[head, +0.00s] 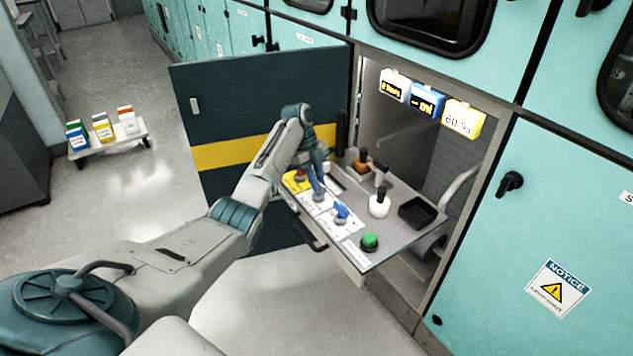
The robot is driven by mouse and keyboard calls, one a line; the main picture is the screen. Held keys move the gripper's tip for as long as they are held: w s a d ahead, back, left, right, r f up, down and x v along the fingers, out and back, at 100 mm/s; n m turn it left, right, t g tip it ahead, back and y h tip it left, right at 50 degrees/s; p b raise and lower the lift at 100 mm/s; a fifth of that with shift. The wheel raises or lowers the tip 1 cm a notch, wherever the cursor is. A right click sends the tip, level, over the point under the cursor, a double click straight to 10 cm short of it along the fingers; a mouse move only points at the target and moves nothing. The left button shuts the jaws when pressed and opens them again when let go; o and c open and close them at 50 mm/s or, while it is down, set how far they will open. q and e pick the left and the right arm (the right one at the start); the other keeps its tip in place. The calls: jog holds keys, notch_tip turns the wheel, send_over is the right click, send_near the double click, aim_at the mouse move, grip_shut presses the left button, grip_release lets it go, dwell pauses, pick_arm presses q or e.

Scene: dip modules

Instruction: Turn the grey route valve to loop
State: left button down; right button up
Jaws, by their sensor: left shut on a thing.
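The grey route valve (319,197) is on the white labelled strip of the pulled-out control panel. Only a little of its grey round body shows below my left gripper (318,188). My left gripper reaches down from above and is shut on the valve. Its fingers hide most of the handle, and the valve's setting and the small label print cannot be read. My right gripper is not in view.
The panel (385,236) also carries a blue-handled valve (341,212), a green button (370,241), a white knob (379,205), an orange-based lever (362,164) and a black tray (417,211). An open dark door (225,110) stands behind my arm. Displays (427,101) hang above.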

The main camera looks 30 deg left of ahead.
pick_arm(q)
jog(key=shift+w+m+g, duration=0.1)
jog(key=shift+m+g, duration=0.3)
jog(key=shift+m, duration=0.7)
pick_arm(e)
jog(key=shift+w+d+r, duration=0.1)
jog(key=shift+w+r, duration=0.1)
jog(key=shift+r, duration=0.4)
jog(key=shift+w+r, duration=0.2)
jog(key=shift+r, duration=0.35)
pick_arm(q)
jog(key=c, duration=1.4)
grip_release()
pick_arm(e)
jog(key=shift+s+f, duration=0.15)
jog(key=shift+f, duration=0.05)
pick_arm(q)
jog(key=shift+r, duration=0.1)
